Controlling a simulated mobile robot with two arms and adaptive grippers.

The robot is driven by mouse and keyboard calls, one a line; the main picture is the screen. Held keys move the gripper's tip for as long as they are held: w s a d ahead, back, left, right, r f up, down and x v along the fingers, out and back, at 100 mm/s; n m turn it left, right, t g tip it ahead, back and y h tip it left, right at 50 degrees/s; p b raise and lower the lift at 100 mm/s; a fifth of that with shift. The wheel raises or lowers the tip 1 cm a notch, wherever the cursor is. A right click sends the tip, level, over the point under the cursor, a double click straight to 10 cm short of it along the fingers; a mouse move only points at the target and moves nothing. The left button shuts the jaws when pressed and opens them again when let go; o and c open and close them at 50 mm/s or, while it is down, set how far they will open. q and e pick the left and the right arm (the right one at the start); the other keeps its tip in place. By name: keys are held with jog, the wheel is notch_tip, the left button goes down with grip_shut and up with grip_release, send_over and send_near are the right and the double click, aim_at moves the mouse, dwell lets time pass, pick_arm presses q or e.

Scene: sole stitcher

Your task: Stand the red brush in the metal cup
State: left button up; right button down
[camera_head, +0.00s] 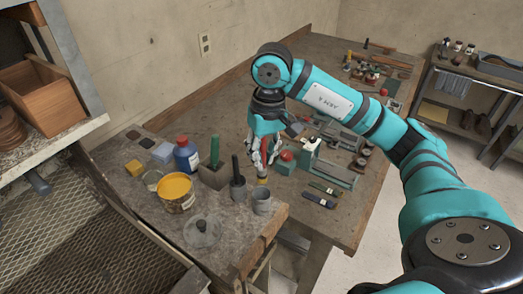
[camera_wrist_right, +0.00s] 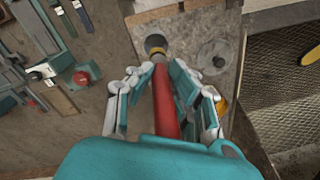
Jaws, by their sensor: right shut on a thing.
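The red brush (camera_wrist_right: 165,100) is between the fingers of my right gripper (camera_head: 264,158), its long red handle running away from the wrist. In the head view the brush hangs roughly upright, with its pale yellowish lower end (camera_head: 262,181) just above a grey metal cup (camera_head: 262,204). The cup stands near the front edge of the bench. The wrist view shows the cup's dark round mouth (camera_wrist_right: 155,43) beyond the brush's far end. I cannot tell whether the tip is inside the rim. My left gripper is out of view.
A second grey cup (camera_head: 238,191) with a dark handle in it stands just left. A machine with a red knob (camera_head: 287,156) is right.

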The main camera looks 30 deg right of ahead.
aim_at(262, 182)
jog(key=shift+f, duration=0.55)
jog(key=shift+w+f+b, duration=0.1)
jog(key=shift+f+b, duration=0.5)
jog(key=shift+f, duration=0.55)
jog(key=shift+f+b, duration=0.45)
jog(key=shift+f, duration=0.15)
jog(key=shift+f+b, duration=0.35)
jog(key=shift+f, duration=0.5)
jog(key=shift+f+b, duration=0.3)
jog(key=shift+f, duration=0.55)
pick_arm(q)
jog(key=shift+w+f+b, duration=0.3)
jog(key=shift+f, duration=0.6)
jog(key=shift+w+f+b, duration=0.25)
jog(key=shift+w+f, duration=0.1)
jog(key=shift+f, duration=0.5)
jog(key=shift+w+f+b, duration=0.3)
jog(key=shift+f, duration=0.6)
pick_arm(e)
jog(key=shift+f, duration=0.7)
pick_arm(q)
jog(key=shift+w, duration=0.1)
